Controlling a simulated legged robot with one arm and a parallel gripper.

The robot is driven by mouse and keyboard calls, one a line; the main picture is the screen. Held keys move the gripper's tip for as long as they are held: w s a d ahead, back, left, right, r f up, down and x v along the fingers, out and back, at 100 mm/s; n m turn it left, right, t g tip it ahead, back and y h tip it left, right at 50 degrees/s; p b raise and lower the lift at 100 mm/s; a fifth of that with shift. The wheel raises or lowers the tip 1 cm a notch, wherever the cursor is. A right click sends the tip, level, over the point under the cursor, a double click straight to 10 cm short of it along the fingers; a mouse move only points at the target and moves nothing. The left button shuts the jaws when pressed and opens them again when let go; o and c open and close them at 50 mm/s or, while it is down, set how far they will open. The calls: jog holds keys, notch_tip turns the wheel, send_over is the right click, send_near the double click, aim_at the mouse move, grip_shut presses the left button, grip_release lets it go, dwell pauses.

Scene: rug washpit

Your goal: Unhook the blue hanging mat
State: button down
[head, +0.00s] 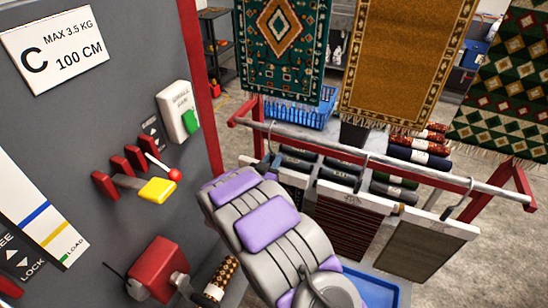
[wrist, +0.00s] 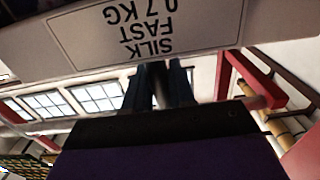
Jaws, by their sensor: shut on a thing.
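In the head view my arm hides most of the gripper and the mat. There, a metal rail (head: 370,158) on red supports carries hooks, with a dark hook near the end of my arm.
Patterned rugs hang behind the rail: teal (head: 280,75), golden brown (head: 402,70) and dark green (head: 510,95). Striped brown (head: 345,222) and grey-green (head: 415,250) sample panels hang from the rail. A grey control panel (head: 100,125) with levers stands close at left.

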jog(key=v, duration=1.1)
dwell(0.9)
jog(key=shift+s+r, duration=0.1)
dwell(0.3)
